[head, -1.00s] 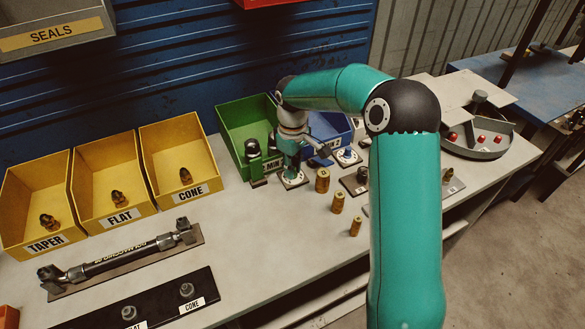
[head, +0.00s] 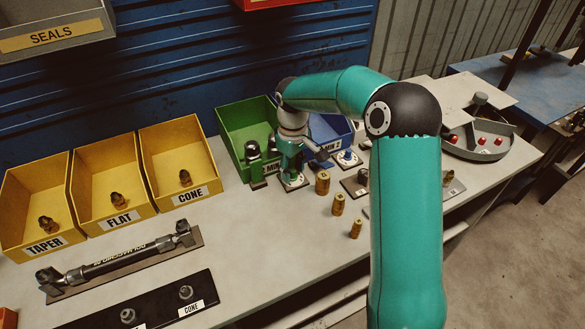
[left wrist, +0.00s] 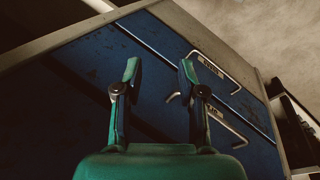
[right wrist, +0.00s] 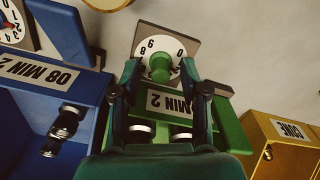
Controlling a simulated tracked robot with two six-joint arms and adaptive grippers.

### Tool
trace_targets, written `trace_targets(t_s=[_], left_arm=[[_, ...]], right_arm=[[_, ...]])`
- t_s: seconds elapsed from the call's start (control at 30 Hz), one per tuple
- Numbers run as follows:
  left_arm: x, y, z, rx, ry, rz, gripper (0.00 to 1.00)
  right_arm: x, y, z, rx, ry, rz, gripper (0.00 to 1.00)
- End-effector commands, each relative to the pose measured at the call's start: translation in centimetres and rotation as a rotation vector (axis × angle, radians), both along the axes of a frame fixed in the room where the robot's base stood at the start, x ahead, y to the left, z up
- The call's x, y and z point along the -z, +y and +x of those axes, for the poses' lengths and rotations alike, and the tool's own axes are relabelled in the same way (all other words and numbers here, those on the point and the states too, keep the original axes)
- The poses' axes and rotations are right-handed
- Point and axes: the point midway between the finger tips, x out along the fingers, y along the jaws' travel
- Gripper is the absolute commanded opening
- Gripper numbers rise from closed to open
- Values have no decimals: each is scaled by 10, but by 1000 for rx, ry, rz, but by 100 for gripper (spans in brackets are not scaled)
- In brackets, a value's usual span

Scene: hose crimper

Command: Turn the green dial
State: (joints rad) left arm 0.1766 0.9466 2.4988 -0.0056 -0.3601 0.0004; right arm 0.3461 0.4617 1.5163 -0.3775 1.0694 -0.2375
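The green dial (right wrist: 160,66) has a round knob on a white numbered face, mounted on a dark square plate. It stands in front of the green bin in the right wrist view. In the head view its plate (head: 294,183) shows under my right gripper (head: 292,172), which hides the knob. In the right wrist view my right gripper (right wrist: 160,72) is open, with one finger on each side of the knob. Whether the fingers touch it is hard to tell. My left gripper (left wrist: 158,72) is open and empty, facing blue drawers, and is outside the head view.
The green bin (head: 236,125) stands behind the dial. A blue bin (head: 335,130) and a blue dial (head: 347,158) are to its right. Several brass fittings (head: 338,204) stand in front on the bench. Yellow bins (head: 112,221) and a hose assembly (head: 120,258) lie to the left.

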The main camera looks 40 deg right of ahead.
Motion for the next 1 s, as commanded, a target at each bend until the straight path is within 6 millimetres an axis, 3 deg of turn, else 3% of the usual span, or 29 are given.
trace_targets(t_s=[0.2,0.37,0.8,1.0], left_arm=[[-1,0,0,0,0,0,40],[-1,0,0,0,0,0,40],[0,0,0,0,0,0,40],[0,0,0,0,0,0,40]], right_arm=[[-1,0,0,0,1,1,44],[-16,0,1,-1,-1,0,44],[-98,0,2,-1,-3,-1,44],[-116,0,1,-1,-1,0,44]])
